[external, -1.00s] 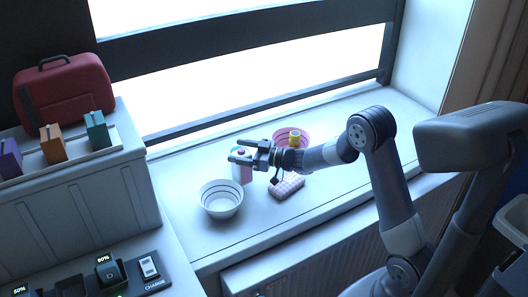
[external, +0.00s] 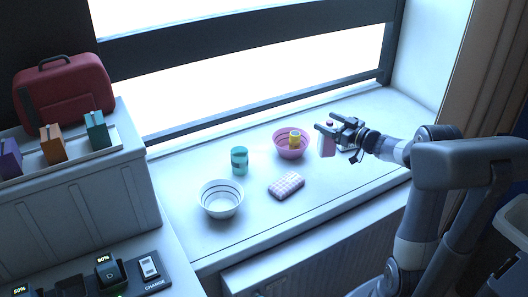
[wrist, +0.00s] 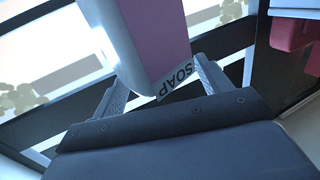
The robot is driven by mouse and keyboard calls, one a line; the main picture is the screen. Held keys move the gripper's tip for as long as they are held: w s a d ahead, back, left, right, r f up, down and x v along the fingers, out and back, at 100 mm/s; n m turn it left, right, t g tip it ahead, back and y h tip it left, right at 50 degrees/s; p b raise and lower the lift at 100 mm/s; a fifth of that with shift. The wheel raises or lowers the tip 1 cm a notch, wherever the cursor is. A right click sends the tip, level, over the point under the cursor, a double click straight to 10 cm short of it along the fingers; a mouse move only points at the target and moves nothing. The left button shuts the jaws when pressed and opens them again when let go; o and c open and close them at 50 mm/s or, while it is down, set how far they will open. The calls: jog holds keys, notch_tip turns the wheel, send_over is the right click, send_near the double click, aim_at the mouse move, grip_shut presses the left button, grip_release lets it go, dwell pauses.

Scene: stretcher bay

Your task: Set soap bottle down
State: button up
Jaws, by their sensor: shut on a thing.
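The soap bottle (external: 326,145) is pink and pale, held by my gripper (external: 330,128) at the right part of the sill, to the right of the pink bowl. In the wrist view the bottle (wrist: 158,35) shows close up between the two fingers (wrist: 160,92), with the word SOAP on its label. My gripper is shut on it. The bottle's lower end appears to be above the sill, but I cannot tell the exact gap.
On the white sill (external: 330,185) stand a white striped bowl (external: 221,207), a teal jar (external: 239,161), a checked pink block (external: 286,186) and a pink bowl (external: 283,152) with a yellow item (external: 295,139) in it. The sill's right end looks clear.

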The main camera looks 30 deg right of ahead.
aim_at(331, 147)
jog(key=shift+s+d, duration=0.3)
jog(key=shift+d, duration=0.15)
notch_tip(331, 147, down, 10)
jog(key=shift+r+b, duration=0.15)
jog(key=shift+b, duration=0.7)
jog(key=shift+f, duration=0.2)
jog(key=o, duration=1.5)
jog(key=shift+r, duration=0.1)
jog(key=shift+s+d+r, duration=0.1)
jog(key=shift+s, duration=0.05)
jog(key=v, duration=1.2)
